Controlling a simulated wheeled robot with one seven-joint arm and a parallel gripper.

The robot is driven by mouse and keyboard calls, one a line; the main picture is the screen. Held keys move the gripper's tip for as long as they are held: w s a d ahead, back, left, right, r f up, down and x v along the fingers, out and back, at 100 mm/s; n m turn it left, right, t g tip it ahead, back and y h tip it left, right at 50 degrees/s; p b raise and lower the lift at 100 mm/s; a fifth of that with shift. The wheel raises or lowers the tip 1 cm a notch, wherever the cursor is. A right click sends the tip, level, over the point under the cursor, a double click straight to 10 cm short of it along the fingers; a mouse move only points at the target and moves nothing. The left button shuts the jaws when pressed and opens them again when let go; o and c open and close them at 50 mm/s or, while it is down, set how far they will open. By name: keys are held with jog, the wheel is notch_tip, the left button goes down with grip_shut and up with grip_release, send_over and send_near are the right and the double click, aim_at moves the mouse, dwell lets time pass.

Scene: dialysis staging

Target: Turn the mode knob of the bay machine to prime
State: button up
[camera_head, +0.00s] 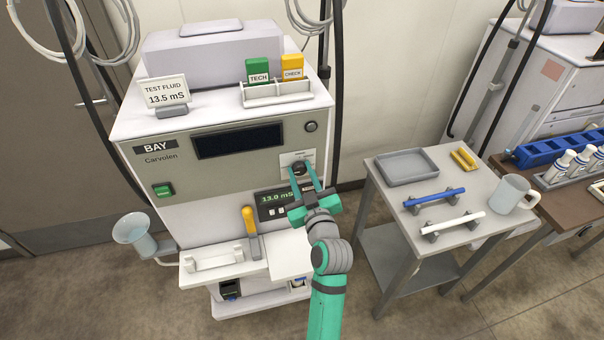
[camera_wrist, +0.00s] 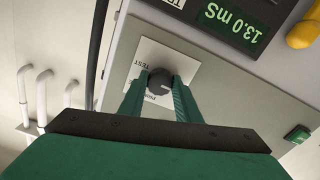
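The bay machine (camera_head: 215,150) carries the label BAY and a dark display. Its mode knob (camera_head: 299,168) is round and dark, on a white label plate at the right of the front panel. In the wrist view the knob (camera_wrist: 159,82) lies between my fingertips, with a small light mark on its face. The word TEST is legible on the plate (camera_wrist: 150,52); another word lies partly behind a finger. My gripper (camera_head: 304,170) is at the panel, one finger on each side of the knob; it also shows in the wrist view (camera_wrist: 160,85). Contact with the knob is not clear.
Below the knob are a 13.0 mS readout (camera_head: 276,199) and a yellow-handled lever (camera_head: 249,222). A green switch (camera_head: 163,190) is at the panel's left. A side table (camera_head: 385,190) with a tray, bars and a mug stands at right.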

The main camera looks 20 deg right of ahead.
jog(key=shift+m, duration=0.3)
jog(key=m, duration=0.9)
jog(key=shift+d+m, duration=0.1)
jog(key=shift+m, duration=0.3)
jog(key=m, duration=0.4)
jog(key=shift+s+f, duration=0.1)
jog(key=m, duration=0.5)
jog(key=shift+m, duration=0.3)
jog(key=o, duration=1.1)
jog(key=shift+w, duration=0.2)
jog(key=shift+c, duration=0.2)
